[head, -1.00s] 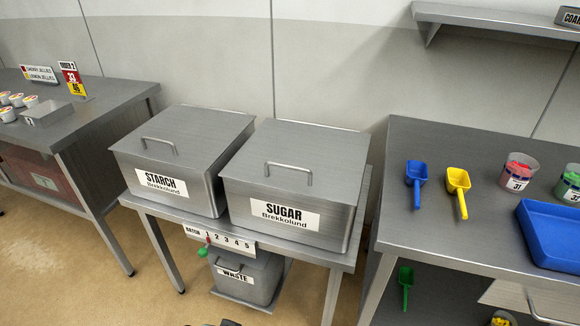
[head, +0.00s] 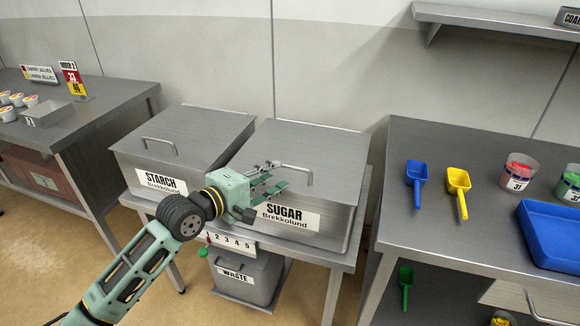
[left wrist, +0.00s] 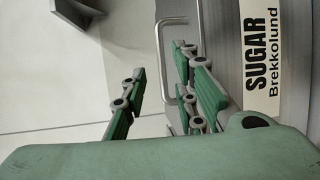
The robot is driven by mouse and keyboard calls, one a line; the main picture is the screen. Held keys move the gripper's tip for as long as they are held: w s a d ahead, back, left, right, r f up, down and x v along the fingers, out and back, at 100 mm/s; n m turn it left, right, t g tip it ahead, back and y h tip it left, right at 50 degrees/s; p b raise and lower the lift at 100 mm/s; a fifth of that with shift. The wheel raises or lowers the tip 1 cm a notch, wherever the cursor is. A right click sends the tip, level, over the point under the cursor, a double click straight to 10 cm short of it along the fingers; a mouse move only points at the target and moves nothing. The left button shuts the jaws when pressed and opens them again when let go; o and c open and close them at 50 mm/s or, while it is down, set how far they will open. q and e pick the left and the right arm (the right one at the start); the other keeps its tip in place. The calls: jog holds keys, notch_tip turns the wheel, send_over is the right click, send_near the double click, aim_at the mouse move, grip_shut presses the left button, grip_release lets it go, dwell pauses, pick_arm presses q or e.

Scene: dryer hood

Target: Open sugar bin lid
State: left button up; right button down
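The sugar bin (head: 295,222) is a grey metal box with a white SUGAR label, on a low metal table. Its flat lid (head: 325,150) is shut and has a bar handle (head: 311,178) near the front edge. My left gripper (head: 277,178) is at the left of this handle, over the front of the lid, its fingers pointing right. In the left wrist view the two green fingers (left wrist: 160,85) are apart, with the handle (left wrist: 160,62) showing beyond and between them. I cannot tell whether they touch it. My right gripper is not in view.
The shut starch bin (head: 190,150) stands close on the left. A waste bin (head: 248,278) is below. The right table (head: 450,225) holds a blue scoop (head: 416,175), a yellow scoop (head: 458,185), cups and a blue tray (head: 550,235). A shelf (head: 490,18) hangs above.

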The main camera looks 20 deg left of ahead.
aim_at(288, 167)
pick_arm(q)
jog(key=x, duration=0.7)
jog(key=shift+w+d+f, duration=0.1)
jog(key=shift+f, duration=0.05)
jog(key=shift+c, duration=0.2)
grip_shut()
